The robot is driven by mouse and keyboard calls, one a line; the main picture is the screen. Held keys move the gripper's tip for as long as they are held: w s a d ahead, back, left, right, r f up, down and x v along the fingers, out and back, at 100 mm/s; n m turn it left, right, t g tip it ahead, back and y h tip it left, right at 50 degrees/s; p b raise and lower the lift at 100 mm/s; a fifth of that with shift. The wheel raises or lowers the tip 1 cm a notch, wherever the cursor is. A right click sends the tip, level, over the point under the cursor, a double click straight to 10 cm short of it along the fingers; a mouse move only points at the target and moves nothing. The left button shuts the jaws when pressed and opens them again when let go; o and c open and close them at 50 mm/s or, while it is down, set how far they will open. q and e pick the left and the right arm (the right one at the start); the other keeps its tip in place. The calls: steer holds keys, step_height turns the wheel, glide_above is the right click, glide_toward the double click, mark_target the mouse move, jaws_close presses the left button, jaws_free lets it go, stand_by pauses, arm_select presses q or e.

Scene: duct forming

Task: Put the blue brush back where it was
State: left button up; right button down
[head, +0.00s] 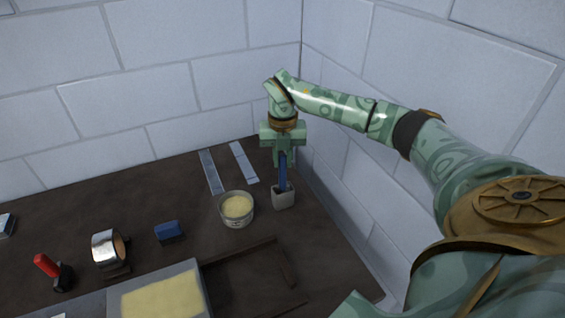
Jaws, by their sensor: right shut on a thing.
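The blue brush (283,172) is upright, with its lower end at the mouth of a small grey holder (284,200) near the right wall. I cannot tell how deep it sits in the holder. My right gripper (282,158) is above the holder, pointing down, and is shut on the upper part of the brush. The brush's top is hidden by the gripper. My left gripper is not in view.
A tub of pale paste (236,207) stands just left of the holder. Two grey strips (243,163) lie behind it. A blue block (169,232), a tape roll (106,248), a red-handled tool (48,267) and a yellow-topped tray (205,296) are further left. Brick walls close the corner.

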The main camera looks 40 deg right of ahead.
step_height(320, 180, down, 2)
steer(key=shift+f, duration=0.1)
steer(key=c, duration=1.3)
jaws_free()
step_height(320, 180, up, 12)
steer(key=shift+r+p, duration=0.1)
steer(key=shift+p, duration=0.85)
